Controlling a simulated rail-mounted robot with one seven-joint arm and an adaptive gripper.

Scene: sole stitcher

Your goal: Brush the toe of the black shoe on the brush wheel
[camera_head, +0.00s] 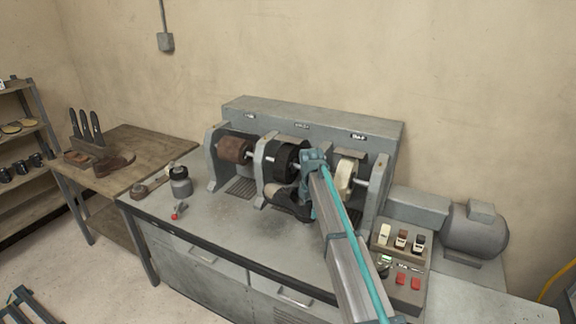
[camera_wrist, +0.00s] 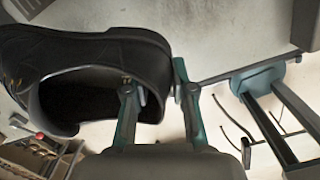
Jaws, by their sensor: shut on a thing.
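The black shoe (camera_head: 287,197) is in my gripper (camera_head: 309,192), below the black brush wheel (camera_head: 283,160) in the middle of the machine. Its toe points left in the head view, close under the wheel; I cannot tell whether they touch. In the wrist view the shoe (camera_wrist: 85,48) fills the upper left, its toe cut off by the frame edge. My gripper (camera_wrist: 157,95) has one finger inside the shoe opening and the other outside at the heel, shut on the heel wall.
A brown wheel (camera_head: 233,150) is left of the brush and a cream wheel (camera_head: 345,177) right, with grey housings between. A grey jar (camera_head: 181,184) and a red knob (camera_head: 175,216) are on the bench's left. A brown shoe (camera_head: 115,165) is on the wooden table (camera_head: 142,142).

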